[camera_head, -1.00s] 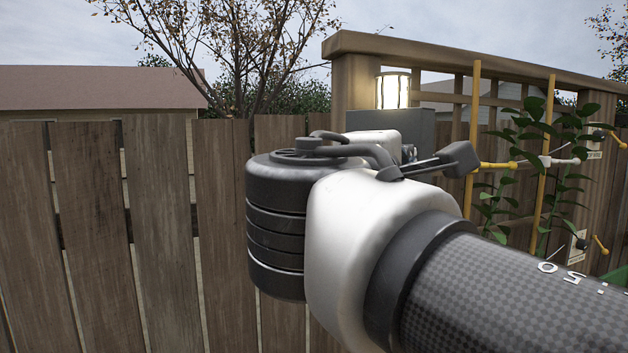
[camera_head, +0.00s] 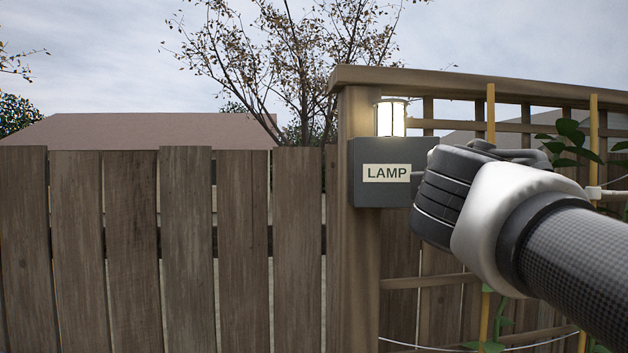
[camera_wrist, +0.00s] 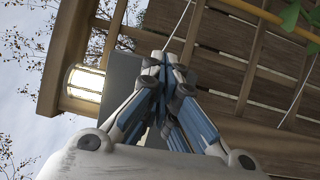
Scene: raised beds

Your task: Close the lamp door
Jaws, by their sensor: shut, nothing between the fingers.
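The grey lamp box (camera_head: 360,195), with a "LAMP" label (camera_head: 387,173) on its front, is fixed to the wooden post. Its front looks flat and square to the head view; I cannot tell whether the door is fully closed, as my wrist covers its right edge. In the wrist view the box (camera_wrist: 119,72) is a grey panel just left of my fingers. My gripper (camera_wrist: 166,60) is shut and empty, its tips close to the box; contact cannot be told. In the head view the fingers are hidden behind my wrist.
A lit lamp (camera_head: 391,118) stands on top of the box. The wooden post (camera_head: 357,270) and trellis (camera_head: 470,90) rise beside it, with plant leaves (camera_head: 570,132) and yellow canes at the right. A plank fence (camera_head: 185,240) runs left.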

